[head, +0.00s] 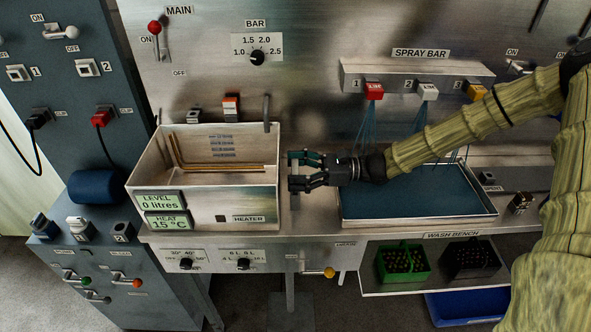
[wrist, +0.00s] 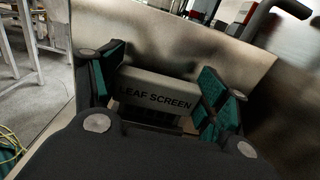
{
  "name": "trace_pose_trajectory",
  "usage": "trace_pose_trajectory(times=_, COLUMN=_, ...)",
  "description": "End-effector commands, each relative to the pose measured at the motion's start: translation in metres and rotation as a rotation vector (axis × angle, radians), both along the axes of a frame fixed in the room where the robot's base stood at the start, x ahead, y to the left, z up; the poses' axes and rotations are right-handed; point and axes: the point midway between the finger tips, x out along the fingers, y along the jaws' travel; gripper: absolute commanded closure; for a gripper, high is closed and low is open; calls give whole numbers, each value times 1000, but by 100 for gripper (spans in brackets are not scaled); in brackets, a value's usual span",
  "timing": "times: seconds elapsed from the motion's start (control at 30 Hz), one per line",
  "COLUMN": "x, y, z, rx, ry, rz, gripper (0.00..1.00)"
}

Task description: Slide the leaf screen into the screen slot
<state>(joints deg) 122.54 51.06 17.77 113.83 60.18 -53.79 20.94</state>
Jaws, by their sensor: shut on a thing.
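The leaf screen (wrist: 150,82) shows in the wrist view as a grey block with the words LEAF SCREEN on it, between my two teal-padded fingers. My gripper (head: 297,171) is shut on it; the wrist view also shows my gripper (wrist: 158,100) from behind. In the head view my gripper is just right of the steel tank's right wall, and most of the screen is hidden by the fingers. I cannot make out a labelled screen slot in either view. Whether the screen touches the tank cannot be told.
The open steel tank (head: 277,190) has a LEVEL 0 litres display and a copper-coloured element inside. An upright handle (head: 266,113) stands at its back right corner. A shallow tray (head: 420,219) with a blue bottom lies under the spray bar (head: 400,72). Narrow bench separates tank and tray.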

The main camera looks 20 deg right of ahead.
Motion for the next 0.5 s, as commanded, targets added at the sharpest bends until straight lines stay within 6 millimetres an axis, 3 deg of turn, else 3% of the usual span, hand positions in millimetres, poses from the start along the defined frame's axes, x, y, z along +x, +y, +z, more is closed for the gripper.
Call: trace_pose_trajectory(times=0.5, x=0, y=0, z=-11, rx=0, ry=0, rz=0, gripper=51)
